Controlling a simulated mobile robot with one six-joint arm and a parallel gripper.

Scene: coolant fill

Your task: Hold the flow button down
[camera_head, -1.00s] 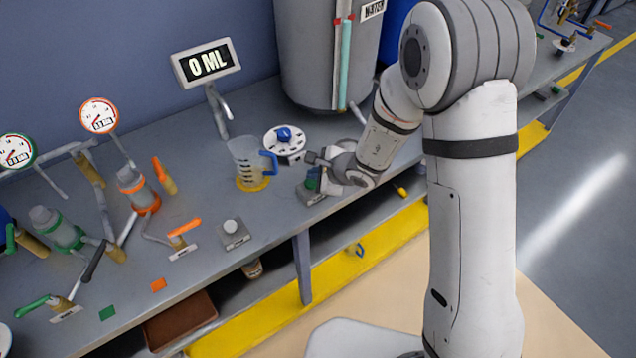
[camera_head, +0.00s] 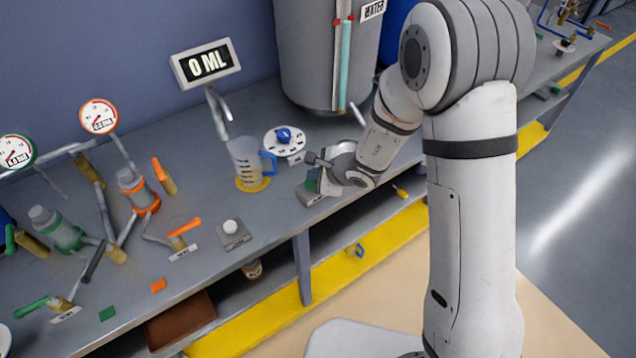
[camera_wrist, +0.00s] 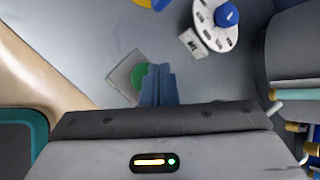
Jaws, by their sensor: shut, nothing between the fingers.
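A green button (camera_wrist: 138,73) on a grey square plate (camera_wrist: 122,75) lies just left of my fingertips in the wrist view; part of it is hidden by them. In the head view the plate (camera_head: 309,196) is near the front edge of the bench, under my gripper. My gripper (camera_wrist: 158,70) is shut and empty, pointing down beside or over the button. I cannot tell whether it touches the button. The display (camera_head: 207,63) reads 0 ML. A clear measuring jug (camera_head: 246,163) with a blue handle stands on a yellow disc, left of my gripper.
A white dial with a blue knob (camera_head: 284,135) is behind my gripper, before a large grey tank (camera_head: 322,60). A white button on a plate (camera_head: 233,235) sits to the left. Valves, pipes and gauges (camera_head: 99,115) fill the left side of the bench.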

